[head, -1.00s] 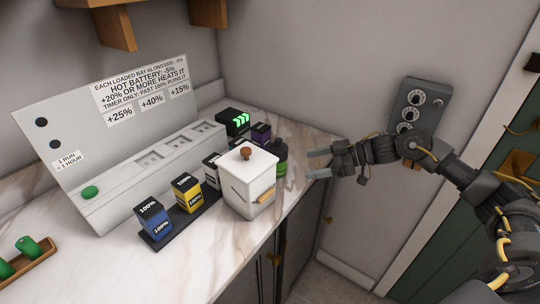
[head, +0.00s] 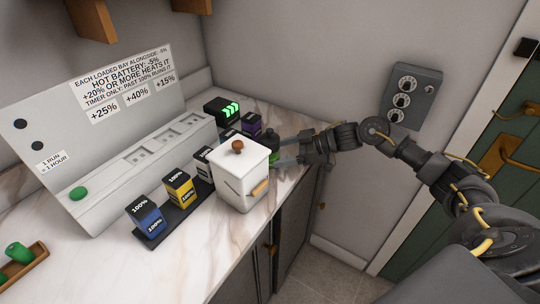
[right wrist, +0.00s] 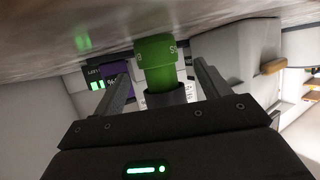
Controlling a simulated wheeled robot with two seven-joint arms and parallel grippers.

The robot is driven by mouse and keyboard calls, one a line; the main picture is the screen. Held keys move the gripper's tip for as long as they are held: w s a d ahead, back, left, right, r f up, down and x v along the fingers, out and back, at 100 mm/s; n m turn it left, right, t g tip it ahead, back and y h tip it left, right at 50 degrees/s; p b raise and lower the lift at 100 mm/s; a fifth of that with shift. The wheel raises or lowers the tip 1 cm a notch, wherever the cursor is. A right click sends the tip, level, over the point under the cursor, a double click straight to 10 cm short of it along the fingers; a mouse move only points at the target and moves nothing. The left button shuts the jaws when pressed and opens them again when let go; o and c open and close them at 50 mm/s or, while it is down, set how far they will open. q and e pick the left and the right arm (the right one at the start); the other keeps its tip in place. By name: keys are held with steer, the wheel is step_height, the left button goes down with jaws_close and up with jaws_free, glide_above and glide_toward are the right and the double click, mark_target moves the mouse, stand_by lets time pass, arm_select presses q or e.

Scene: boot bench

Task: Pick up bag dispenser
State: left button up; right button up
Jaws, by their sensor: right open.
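The bag dispenser appears to be the green cylinder with a dark cap (head: 273,158), standing on the counter behind the white lidded canister. In the head view the canister hides part of it. In the right wrist view its green body (right wrist: 155,62) carries pale lettering and appears between my two fingers, with a gap on each side. My right gripper (head: 282,152) is open and level, reaching in from the right at the dispenser. Its fingers also show in the right wrist view (right wrist: 160,85). My left gripper is out of view.
The white canister (head: 238,178) with a brown knob stands close to my right fingers. Blue (head: 146,215) and yellow (head: 180,189) battery blocks line a dark rack. A dark box with green lights (head: 228,109) is behind. A dial panel (head: 412,95) hangs on the wall.

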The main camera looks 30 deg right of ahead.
steer(key=p+x, duration=0.1)
steer(key=x, duration=0.3)
steer(key=shift+w+a+f, duration=0.2)
steer(key=shift+w+a, duration=0.05)
steer(key=shift+w, duration=0.05)
steer(key=c, duration=1.1)
